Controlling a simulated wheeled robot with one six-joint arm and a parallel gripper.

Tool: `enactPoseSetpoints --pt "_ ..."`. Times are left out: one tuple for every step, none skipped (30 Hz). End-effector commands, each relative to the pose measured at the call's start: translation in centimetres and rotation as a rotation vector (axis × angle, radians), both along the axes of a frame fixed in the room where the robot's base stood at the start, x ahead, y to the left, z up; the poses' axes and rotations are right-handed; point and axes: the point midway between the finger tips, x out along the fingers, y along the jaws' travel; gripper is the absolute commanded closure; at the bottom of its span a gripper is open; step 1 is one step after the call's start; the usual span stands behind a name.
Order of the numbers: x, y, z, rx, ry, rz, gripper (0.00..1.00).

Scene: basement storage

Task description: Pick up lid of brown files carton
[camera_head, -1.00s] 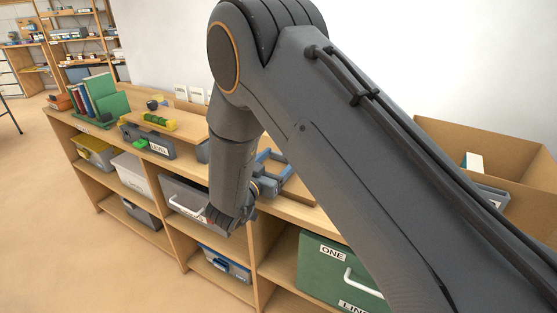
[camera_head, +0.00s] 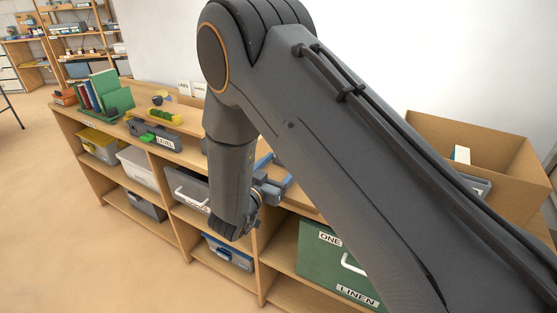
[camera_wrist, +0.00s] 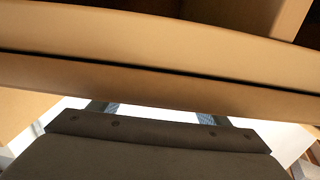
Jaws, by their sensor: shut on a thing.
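My gripper (camera_head: 276,180) is beside the shelf top in the head view, largely hidden behind my forearm. In the wrist view its two fingers reach up to a brown cardboard panel (camera_wrist: 150,84), which I take for the lid. The gripper is shut on it. The panel runs across the whole wrist view, with a dark seam between its two bands. A brown strip (camera_head: 303,203) shows just behind the gripper in the head view. The lid's full outline is hidden, and I cannot tell whether it is clear of its carton.
An open brown carton (camera_head: 518,168) with a white item inside stands at the right end. A green LINEN box (camera_head: 325,262) and grey bins sit on the shelves below. Open floor lies front left.

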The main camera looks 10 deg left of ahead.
Motion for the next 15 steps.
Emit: enactPoseSetpoints --pt "-0.17 -0.11 0.07 -0.001 0.0 -0.001 0.55" --pt "-0.21 -0.16 0.07 -0.001 0.0 -0.001 0.55" --pt "-0.26 -0.2 0.06 -0.001 -0.001 -0.001 0.55" --pt "-0.29 -0.22 0.05 0.0 -0.001 -0.001 0.55" --pt "-0.29 -0.24 0.05 0.0 -0.001 -0.001 0.55" --pt "-0.31 -0.24 0.04 0.0 -0.001 -0.002 0.55" --pt "-0.31 -0.24 0.03 0.0 -0.001 -0.002 0.55" --pt "-0.3 -0.25 0.03 0.0 -0.001 -0.002 0.55" --pt "-0.3 -0.25 0.02 0.0 -0.001 -0.002 0.55" --pt "-0.3 -0.25 0.02 0.0 -0.001 -0.002 0.55" --pt "-0.3 -0.25 0.02 0.0 -0.001 -0.002 0.55" --pt "-0.29 -0.25 0.02 0.0 -0.001 -0.002 0.55" --pt "-0.28 -0.24 0.02 0.0 -0.001 -0.002 0.25" --pt "-0.29 -0.25 0.02 0.0 -0.001 -0.002 0.2" --pt "-0.28 -0.24 0.02 0.0 -0.001 -0.002 0.13"
